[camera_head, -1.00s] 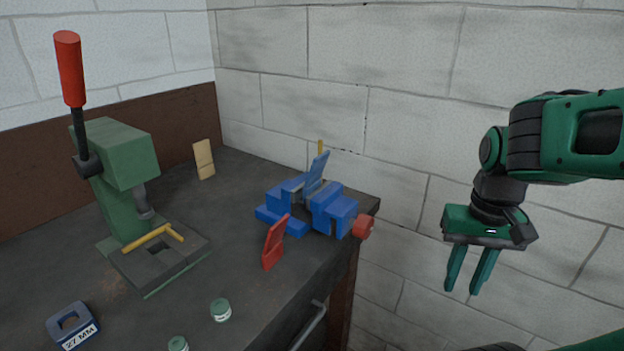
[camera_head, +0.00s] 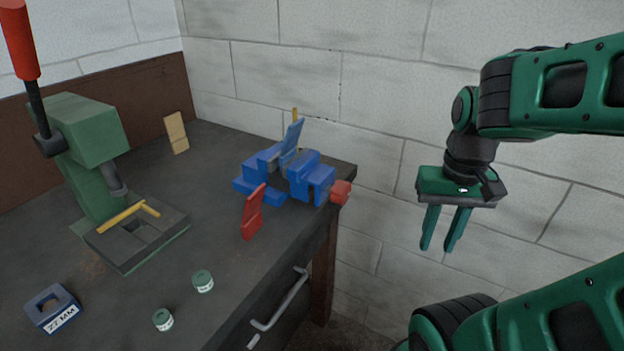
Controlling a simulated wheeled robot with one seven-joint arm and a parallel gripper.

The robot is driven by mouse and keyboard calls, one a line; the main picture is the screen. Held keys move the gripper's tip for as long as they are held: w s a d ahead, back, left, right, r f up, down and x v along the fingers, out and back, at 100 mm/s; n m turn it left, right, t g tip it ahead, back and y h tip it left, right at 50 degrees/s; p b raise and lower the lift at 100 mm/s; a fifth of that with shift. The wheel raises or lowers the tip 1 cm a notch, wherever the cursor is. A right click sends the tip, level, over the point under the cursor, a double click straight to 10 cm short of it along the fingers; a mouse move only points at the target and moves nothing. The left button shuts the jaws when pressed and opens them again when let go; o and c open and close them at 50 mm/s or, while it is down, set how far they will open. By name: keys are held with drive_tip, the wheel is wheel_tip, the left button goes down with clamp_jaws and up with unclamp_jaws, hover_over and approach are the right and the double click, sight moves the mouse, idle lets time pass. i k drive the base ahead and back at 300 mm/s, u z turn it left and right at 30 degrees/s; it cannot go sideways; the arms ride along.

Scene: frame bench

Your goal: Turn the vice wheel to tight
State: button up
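The blue vice (camera_head: 288,178) sits on the dark bench near its right corner. A flat blue piece (camera_head: 291,142) stands tilted up from between its jaws. The red vice wheel (camera_head: 341,192) is on the vice's right end, at the bench's right edge. My green gripper (camera_head: 440,246) hangs in the air to the right of the wheel, fingers pointing down. Its two fingers are apart, with nothing between them, and it does not touch the vice.
A green press (camera_head: 95,150) with a red-handled lever stands at left. A red piece (camera_head: 252,212), two small green-lidded jars (camera_head: 203,281) and a blue "27 MM" block (camera_head: 53,308) are on the bench (camera_head: 120,295). A drawer handle (camera_head: 282,302) juts from the front.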

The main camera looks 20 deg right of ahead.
sight(341, 192)
drive_tip(key=k, duration=1.65)
drive_tip(key=z, duration=0.7)
drive_tip(key=i, duration=0.7)
drive_tip(key=u, duration=0.15)
